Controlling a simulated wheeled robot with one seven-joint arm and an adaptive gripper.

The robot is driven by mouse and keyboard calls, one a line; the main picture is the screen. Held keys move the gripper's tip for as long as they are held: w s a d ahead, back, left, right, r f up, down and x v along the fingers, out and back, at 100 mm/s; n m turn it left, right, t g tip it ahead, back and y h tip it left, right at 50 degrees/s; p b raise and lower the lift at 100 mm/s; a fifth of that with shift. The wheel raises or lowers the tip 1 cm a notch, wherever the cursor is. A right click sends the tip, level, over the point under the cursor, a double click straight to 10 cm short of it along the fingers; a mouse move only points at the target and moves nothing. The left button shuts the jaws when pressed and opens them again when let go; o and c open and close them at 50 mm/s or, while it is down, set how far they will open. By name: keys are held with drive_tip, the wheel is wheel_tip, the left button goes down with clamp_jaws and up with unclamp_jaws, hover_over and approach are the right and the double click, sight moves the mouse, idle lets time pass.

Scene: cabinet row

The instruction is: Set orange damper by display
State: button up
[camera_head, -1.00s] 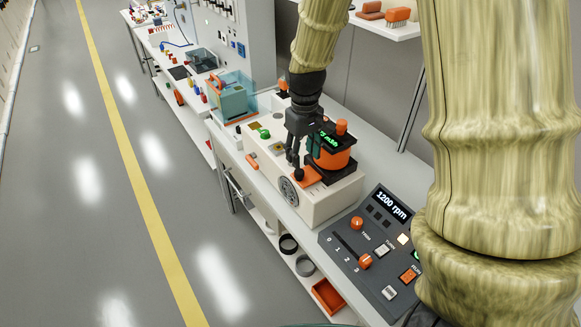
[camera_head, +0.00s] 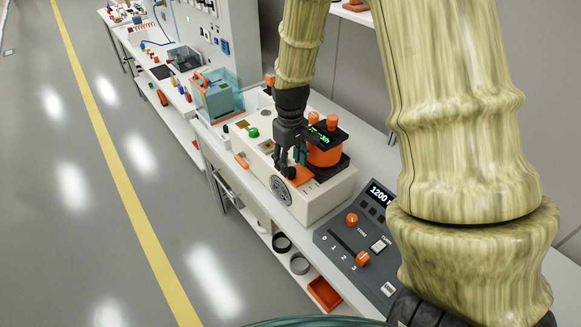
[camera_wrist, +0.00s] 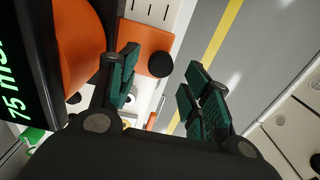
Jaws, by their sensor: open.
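The orange damper plate (camera_head: 301,175) sits at the front of a cream machine (camera_head: 322,197), with a round black knob (camera_head: 289,172) at its end. In the wrist view the orange plate (camera_wrist: 142,36) and black knob (camera_wrist: 160,65) show just beyond my fingertips. A dark display (camera_head: 325,133) with green digits stands above an orange drum (camera_head: 323,156); in the wrist view the display (camera_wrist: 18,75) reads "75 m", the rest cut off. My gripper (camera_head: 283,163) points down beside the knob, fingers spread, nothing held. Contact with the knob cannot be told.
A grey control panel (camera_head: 338,240) with orange knobs and a slider stands right of the machine. Open floor (camera_head: 70,220) lies left, beyond the bench edge.

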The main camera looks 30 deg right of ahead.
sight(290, 169)
drive_tip(key=shift+w+f+p, duration=0.1)
drive_tip(key=shift+f+p, duration=0.25)
drive_tip(key=shift+f, duration=1.5)
clamp_jaws()
